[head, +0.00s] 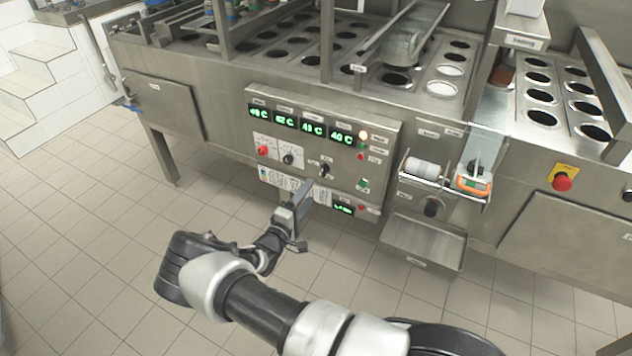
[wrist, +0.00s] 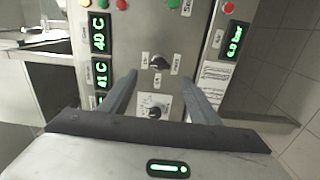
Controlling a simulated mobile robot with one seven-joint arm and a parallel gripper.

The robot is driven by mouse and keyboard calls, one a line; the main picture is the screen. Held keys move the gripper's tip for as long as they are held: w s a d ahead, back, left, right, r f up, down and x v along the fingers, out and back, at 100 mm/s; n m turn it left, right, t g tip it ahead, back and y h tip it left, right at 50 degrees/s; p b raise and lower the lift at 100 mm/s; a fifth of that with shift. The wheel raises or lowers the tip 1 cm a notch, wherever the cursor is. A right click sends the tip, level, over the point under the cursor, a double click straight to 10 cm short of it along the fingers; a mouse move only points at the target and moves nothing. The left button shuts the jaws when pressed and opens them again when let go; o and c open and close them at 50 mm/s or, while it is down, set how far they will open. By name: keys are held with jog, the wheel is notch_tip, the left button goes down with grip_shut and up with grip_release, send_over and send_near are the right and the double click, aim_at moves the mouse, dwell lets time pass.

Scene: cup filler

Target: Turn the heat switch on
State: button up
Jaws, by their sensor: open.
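The steel control panel (head: 320,150) carries two black rotary switches. One (head: 324,170) is right of centre and shows in the wrist view (wrist: 159,63) just past my fingertips. The other (head: 288,158), left of it on a white plate, shows lower in the wrist view (wrist: 155,112), between my fingers. Their labels are too small to read, so I cannot tell which is the heat switch. My gripper (head: 304,208) is open and empty in front of the panel. In the wrist view, its fingers (wrist: 160,78) straddle the line of the switches; contact is not visible.
Green temperature displays (head: 298,124) run along the panel's top. A red button (head: 263,151) is at left; lamps and buttons are at right. A steel tray (head: 424,240) juts out right of the panel. A red emergency button (head: 562,182) is farther right. The tiled floor is clear.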

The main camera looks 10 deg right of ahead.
jog(key=v, duration=0.8)
jog(key=shift+p, duration=0.3)
jog(key=s+d+r+m+g+y, duration=0.1)
jog(key=s+d+r+m+g, duration=0.3)
jog(key=r, duration=0.4)
jog(key=s+d+r+m+g, duration=0.3)
jog(key=s+d+r+g, duration=0.15)
jog(key=r, duration=0.35)
jog(key=s+d+r+m+g+y, duration=0.1)
jog(key=s+d+r+m+g, duration=0.3)
jog(key=r, duration=0.4)
jog(key=s+a+r+t+y, duration=0.25)
jog(key=s+r+y, duration=0.65)
jog(key=s+r, duration=0.8)
notch_tip(320, 180, up, 16)
jog(key=t+p, duration=0.1)
jog(key=p, duration=1.5)
jog(key=shift+s+d, duration=0.25)
jog(key=shift+d, duration=0.05)
